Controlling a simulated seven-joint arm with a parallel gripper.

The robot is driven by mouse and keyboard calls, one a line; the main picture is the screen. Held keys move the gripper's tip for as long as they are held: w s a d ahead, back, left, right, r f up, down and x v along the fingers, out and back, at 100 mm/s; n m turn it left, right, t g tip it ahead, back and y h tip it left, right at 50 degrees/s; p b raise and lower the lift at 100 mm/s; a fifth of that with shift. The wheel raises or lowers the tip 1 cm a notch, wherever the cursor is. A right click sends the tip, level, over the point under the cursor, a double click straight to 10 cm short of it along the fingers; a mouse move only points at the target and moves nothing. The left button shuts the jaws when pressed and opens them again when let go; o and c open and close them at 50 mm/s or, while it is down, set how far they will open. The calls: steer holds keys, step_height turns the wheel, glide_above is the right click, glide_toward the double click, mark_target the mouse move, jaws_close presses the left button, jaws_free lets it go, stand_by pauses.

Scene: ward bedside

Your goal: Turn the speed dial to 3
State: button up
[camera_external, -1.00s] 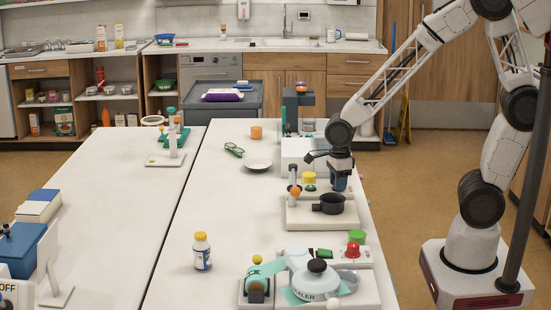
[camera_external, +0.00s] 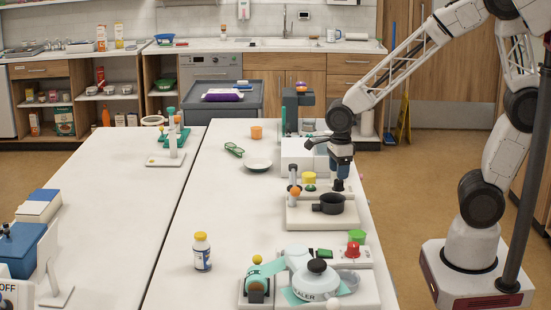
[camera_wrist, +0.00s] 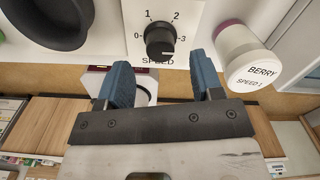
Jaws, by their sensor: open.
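The speed dial (camera_wrist: 159,40) is a round black knob on a white panel in the wrist view. The marks 0, 1, 2 and 3 and the word SPEED are printed around it. A short pale line shows at its lower right edge, pointing a little below the 3. My gripper (camera_wrist: 160,78) is open and empty, with its two blue fingers apart just below the dial in the picture. Neither finger is seen around the dial. In the external view my gripper (camera_external: 340,176) hangs pointing down above the white station with the black pot; I cannot make out the dial clearly there.
A white cup (camera_wrist: 250,58) marked BERRY, SPEED 1 stands right of the dial. A black round pot (camera_wrist: 45,20) is at the upper left; it shows in the external view (camera_external: 331,204). A yellow-topped piece (camera_external: 309,178) and orange ball (camera_external: 295,191) stand left of my gripper.

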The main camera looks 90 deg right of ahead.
mark_target(341, 182)
steer(key=shift+r, duration=1.65)
steer(key=shift+a, duration=0.1)
steer(key=shift+s+a+r+n, duration=0.25)
steer(key=shift+r+n, duration=0.1)
steer(key=shift+n, duration=0.2)
steer(key=shift+s+a+r+n, duration=0.2)
steer(key=shift+r+n, duration=0.15)
steer(key=shift+n, duration=0.2)
steer(key=s+a+r+n+t, duration=0.1)
steer(key=s+a+r+n, duration=0.2)
steer(key=n, duration=0.7)
steer(key=s+a+r+n, duration=0.3)
steer(key=s+n, duration=0.4)
steer(key=n, duration=0.3)
steer(key=s+a+r+n+t, duration=0.1)
steer(key=s+a+r+n, duration=0.3)
steer(key=n, duration=0.6)
steer(key=shift+s+r+n+t, duration=0.3)
steer(key=shift+s+r, duration=0.35)
steer(key=shift+s, duration=0.2)
